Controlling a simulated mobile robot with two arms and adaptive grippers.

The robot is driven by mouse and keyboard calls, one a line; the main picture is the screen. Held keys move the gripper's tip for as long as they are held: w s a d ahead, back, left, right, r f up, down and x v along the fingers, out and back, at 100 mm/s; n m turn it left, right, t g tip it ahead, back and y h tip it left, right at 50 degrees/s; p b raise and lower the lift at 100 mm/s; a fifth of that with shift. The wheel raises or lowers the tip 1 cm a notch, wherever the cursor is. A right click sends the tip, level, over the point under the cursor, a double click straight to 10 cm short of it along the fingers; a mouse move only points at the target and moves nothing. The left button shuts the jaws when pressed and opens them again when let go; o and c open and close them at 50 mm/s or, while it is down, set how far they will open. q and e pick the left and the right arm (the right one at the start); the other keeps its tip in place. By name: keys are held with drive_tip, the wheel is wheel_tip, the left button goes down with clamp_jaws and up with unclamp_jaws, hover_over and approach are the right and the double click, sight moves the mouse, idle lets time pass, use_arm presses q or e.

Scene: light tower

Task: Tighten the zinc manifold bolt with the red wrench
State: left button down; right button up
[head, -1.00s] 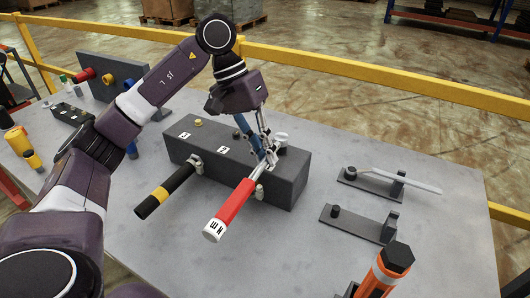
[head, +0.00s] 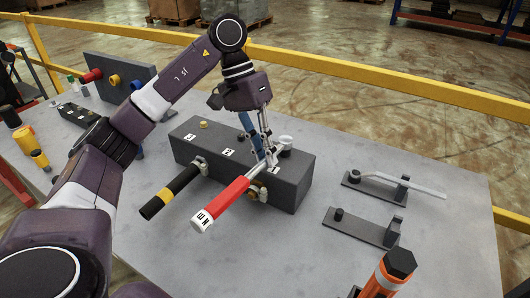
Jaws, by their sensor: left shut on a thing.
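The red wrench (head: 224,201) has a red handle with a white lettered end that points toward me and to the left. My left gripper (head: 268,160) is shut on it near its head end, at the front top edge of the dark manifold block (head: 297,180). A brass-coloured fitting (head: 254,194) shows on the block's front face just under the wrench. A pale silver fitting (head: 286,142) stands on the block's top right. I cannot tell which one is the zinc bolt, or whether the wrench head sits on a bolt; the gripper hides it. My right gripper is out of view.
A black-and-yellow wrench (head: 170,193) juts from the block's front, left of the red one. Two metal brackets (head: 362,228) lie to the right. A yellow rail (head: 400,92) runs behind the bench.

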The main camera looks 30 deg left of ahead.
use_arm(q)
drive_tip(key=shift+w+r+p, duration=0.1)
drive_tip(key=shift+r+p, duration=0.55)
drive_tip(key=shift+r, duration=0.25)
drive_tip(key=shift+r+p, duration=1.35)
drive_tip(key=shift+r, duration=0.8)
